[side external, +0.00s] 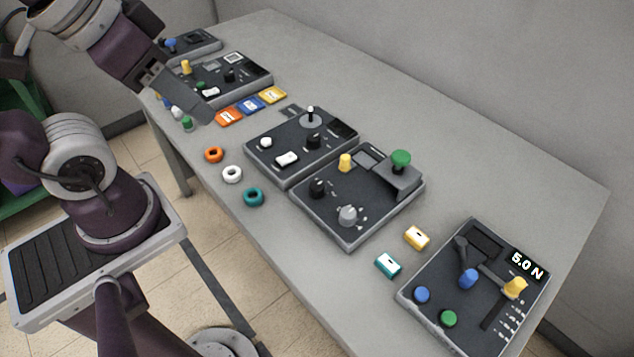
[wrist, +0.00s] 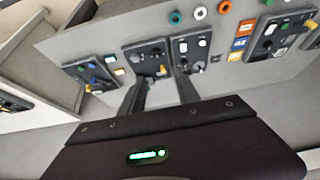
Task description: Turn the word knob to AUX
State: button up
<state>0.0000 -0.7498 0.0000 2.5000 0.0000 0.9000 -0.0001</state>
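Several knobs stand on dark panels, and their labels are too small to read, so I cannot tell for certain which is the word knob. A grey knob (side external: 348,215) with pale marks around it sits at the front of the middle panel (side external: 330,222), beside a black knob (side external: 318,187). Another black knob (side external: 313,142) is on the panel behind it, and one (side external: 229,75) on a farther panel. My gripper (side external: 200,108) hangs above the table's far left, away from the grey knob. In the wrist view, my gripper (wrist: 160,88) has its fingers apart with nothing between them.
A raised green button (side external: 401,159) and a yellow knob (side external: 345,162) stand on the middle panel. Orange (side external: 214,155), white (side external: 232,174) and teal (side external: 253,197) rings lie along the table's left edge. The table's back strip is clear.

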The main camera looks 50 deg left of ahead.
jog(key=shift+o, duration=0.9)
jog(key=w+f+n+g, duration=0.1)
jog(key=w+f, duration=0.1)
jog(key=w, duration=0.5)
jog(key=shift+w+f+n+g, duration=0.15)
jog(key=shift+w+n+g, duration=0.2)
jog(key=shift+n+g, duration=0.05)
jog(key=n+g, duration=0.4)
send_over(317, 184)
notch_tip(317, 184, down, 18)
jog(key=shift+f, duration=0.1)
notch_tip(317, 184, down, 9)
jog(key=shift+r, duration=0.1)
grip_shut()
